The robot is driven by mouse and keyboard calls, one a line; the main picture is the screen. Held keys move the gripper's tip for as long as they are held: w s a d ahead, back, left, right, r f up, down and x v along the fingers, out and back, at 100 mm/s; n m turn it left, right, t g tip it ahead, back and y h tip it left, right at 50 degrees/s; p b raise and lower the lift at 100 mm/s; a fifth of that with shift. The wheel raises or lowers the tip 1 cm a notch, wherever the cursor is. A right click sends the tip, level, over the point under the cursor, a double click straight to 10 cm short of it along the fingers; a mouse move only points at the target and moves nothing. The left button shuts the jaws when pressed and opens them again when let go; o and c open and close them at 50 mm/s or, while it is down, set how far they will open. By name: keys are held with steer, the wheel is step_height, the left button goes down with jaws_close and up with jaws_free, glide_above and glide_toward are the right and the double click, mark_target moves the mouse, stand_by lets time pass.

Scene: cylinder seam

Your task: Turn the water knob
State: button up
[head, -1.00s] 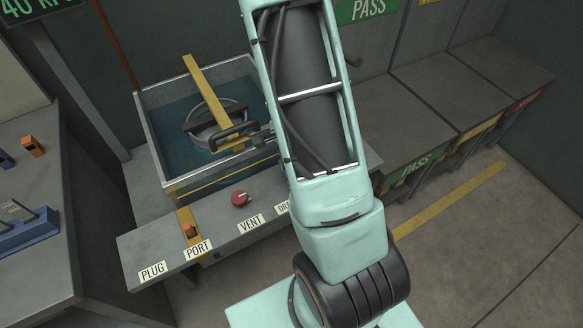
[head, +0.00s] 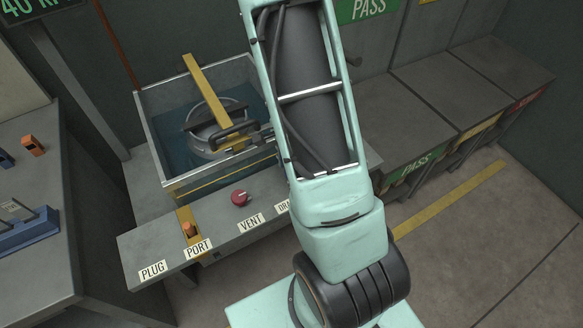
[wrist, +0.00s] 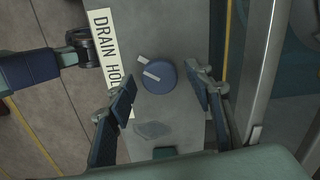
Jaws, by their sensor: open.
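In the wrist view a round blue knob (wrist: 160,77) with a pale pointer bar sits on the grey panel, beside a label reading "DRAIN HOL…", its end covered. My gripper (wrist: 161,88) is open, with one finger on each side of the knob in the picture. Gaps show between the knob and both fingers; I cannot tell how far above the panel they are. In the head view my arm hides the blue knob and my gripper. A red knob (head: 240,198) near the VENT label shows there.
A glass-walled water tank (head: 167,187) stands behind the panel, holding a round metal vessel (head: 203,143) under a yellow bar (head: 206,92). An orange-topped part (head: 189,230) sits by the PORT label. A side bench (head: 35,185) is at left; PASS-marked bays (head: 413,170) are at right.

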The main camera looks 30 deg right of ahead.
step_height(320, 180, up, 12)
steer(key=shift+f, duration=0.2)
stand_by(0.6)
